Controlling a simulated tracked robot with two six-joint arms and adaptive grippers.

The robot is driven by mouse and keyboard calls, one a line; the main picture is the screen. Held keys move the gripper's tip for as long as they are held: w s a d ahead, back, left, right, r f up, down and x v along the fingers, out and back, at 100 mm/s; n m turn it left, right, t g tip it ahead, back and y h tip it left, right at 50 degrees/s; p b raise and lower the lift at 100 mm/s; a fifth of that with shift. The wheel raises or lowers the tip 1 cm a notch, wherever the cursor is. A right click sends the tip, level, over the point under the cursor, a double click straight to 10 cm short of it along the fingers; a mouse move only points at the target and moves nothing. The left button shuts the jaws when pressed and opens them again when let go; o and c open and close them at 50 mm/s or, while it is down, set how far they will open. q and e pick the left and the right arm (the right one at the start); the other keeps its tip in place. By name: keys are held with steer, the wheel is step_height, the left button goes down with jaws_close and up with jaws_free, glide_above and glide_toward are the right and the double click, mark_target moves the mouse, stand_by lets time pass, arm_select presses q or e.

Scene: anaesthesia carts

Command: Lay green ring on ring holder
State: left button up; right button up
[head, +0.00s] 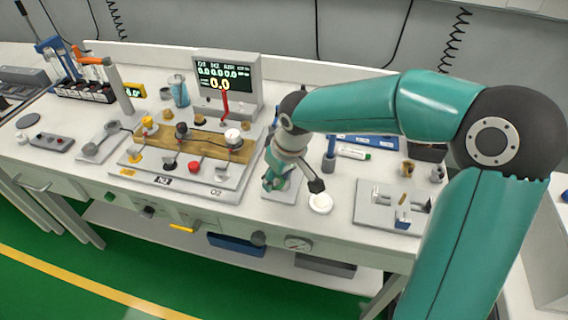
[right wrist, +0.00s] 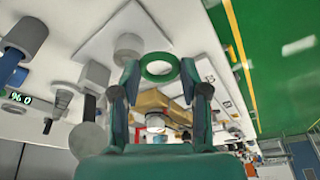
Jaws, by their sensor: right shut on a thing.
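My right gripper (right wrist: 160,72) is shut on a green ring (right wrist: 160,82), with the two fingers on either side of it. In the head view my right gripper (head: 276,180) points down low over the bench, just right of the panel with the wooden block; the ring cannot be made out clearly there. A white plate with a short pale cylinder (right wrist: 130,43) lies beyond the ring in the right wrist view; it looks like the ring holder, but I cannot be sure. The ring appears apart from the cylinder. The height gap cannot be told. My left gripper is not in view.
A panel with knobs and a wooden block (head: 190,143) stands left of my gripper, a monitor (head: 226,84) behind it. A white round dish (head: 320,203) is close by on the right. A grey tray (head: 372,215) with small parts lies further right.

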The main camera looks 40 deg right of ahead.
steer(key=w+d, duration=0.1)
steer(key=d, duration=0.1)
steer(key=w+d+p, duration=0.1)
steer(key=w+d, duration=0.1)
steer(key=shift+w+r, duration=0.1)
step_height(320, 180, down, 4)
steer(key=shift+r+p, duration=0.15)
steer(key=shift+p, duration=0.3)
steer(key=o, duration=0.8)
steer(key=shift+o, duration=0.2)
steer(key=shift+d+r, duration=0.1)
steer(key=shift+r, duration=0.5)
steer(key=v, duration=1.1)
steer(key=shift+f, duration=0.1)
